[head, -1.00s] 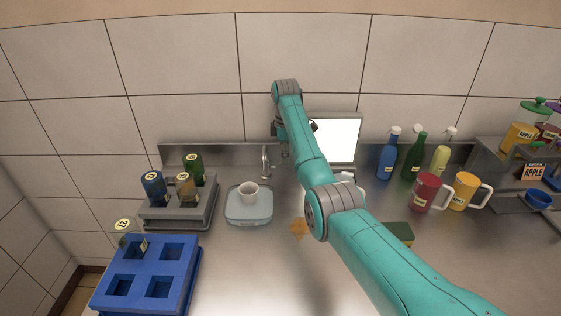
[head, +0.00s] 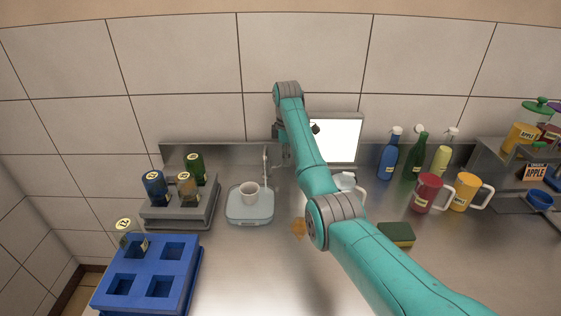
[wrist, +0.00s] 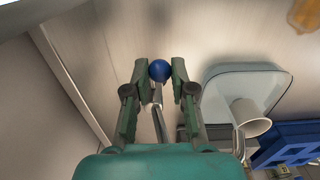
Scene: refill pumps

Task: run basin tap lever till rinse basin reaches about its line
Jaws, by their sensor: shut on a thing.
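The grey tap (head: 265,165) stands at the back of the counter. Its lever (wrist: 158,105) is a thin rod ending in a blue ball knob (wrist: 160,70). My gripper (wrist: 160,76) is shut on that knob, one finger on each side. In the head view my arm hides most of the gripper and the lever. I cannot tell which is the rinse basin; no fill line or water level can be made out.
A grey rack (head: 180,216) with several bottles and a blue crate (head: 185,270) stand left. A bright panel (head: 346,140) is behind my arm. Bottles, a red mug (head: 427,193), a yellow mug (head: 465,192) and a sponge (head: 397,234) are right. The front middle counter is mostly clear.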

